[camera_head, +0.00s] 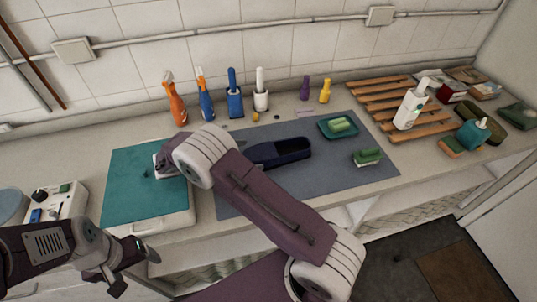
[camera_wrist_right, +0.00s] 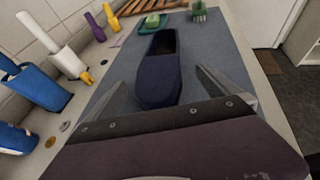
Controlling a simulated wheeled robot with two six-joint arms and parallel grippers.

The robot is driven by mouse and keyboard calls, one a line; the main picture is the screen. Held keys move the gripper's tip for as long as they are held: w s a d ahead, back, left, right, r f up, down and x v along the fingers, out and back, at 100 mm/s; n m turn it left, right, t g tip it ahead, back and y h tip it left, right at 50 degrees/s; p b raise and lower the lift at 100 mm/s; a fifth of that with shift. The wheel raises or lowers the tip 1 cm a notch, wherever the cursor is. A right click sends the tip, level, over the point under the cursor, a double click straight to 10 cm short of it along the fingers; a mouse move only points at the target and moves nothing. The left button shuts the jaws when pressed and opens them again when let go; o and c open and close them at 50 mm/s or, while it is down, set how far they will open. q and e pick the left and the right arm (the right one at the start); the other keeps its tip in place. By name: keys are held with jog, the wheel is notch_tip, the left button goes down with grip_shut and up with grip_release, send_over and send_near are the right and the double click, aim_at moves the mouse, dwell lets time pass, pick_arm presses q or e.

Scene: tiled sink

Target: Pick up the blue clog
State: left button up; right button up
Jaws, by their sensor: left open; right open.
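The dark blue clog (camera_head: 290,151) lies on the grey-blue mat (camera_head: 240,200), partly behind my right arm in the head view. In the right wrist view the clog (camera_wrist_right: 158,88) has its closed rounded end towards me and its opening at the far end. My right gripper (camera_wrist_right: 167,85) is open, with one finger on each side of the clog's near end in the picture. I see no contact. The head view hides this gripper behind my arm. My left gripper (camera_head: 136,272) is open and empty at the lower left, far from the clog.
A teal-topped board (camera_head: 130,188) lies left of the mat. Spray bottles (camera_head: 175,100) and brushes in holders (camera_head: 235,101) stand along the wall. A green dish (camera_head: 325,124) and green brush (camera_head: 367,158) lie right of the clog.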

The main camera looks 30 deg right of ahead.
aim_at(264, 152)
jog(key=shift+d+f, duration=0.2)
jog(key=shift+d, duration=0.45)
jog(key=shift+d+f, duration=0.15)
jog(key=shift+d, duration=0.15)
jog(key=p+x, duration=0.1)
jog(key=x, duration=0.4)
jog(key=shift+w, duration=0.1)
jog(key=shift+d+f, duration=0.1)
jog(key=shift+d, duration=0.1)
jog(key=c, duration=1.4)
jog(key=r, duration=0.4)
jog(key=shift+d+r, duration=0.3)
jog(key=shift+r, duration=0.05)
jog(key=s+d+r+b, duration=0.1)
jog(key=s+d+r, duration=0.5)
jog(key=d, duration=0.3)
jog(key=shift+s+r, duration=0.2)
jog(key=shift+r, duration=0.05)
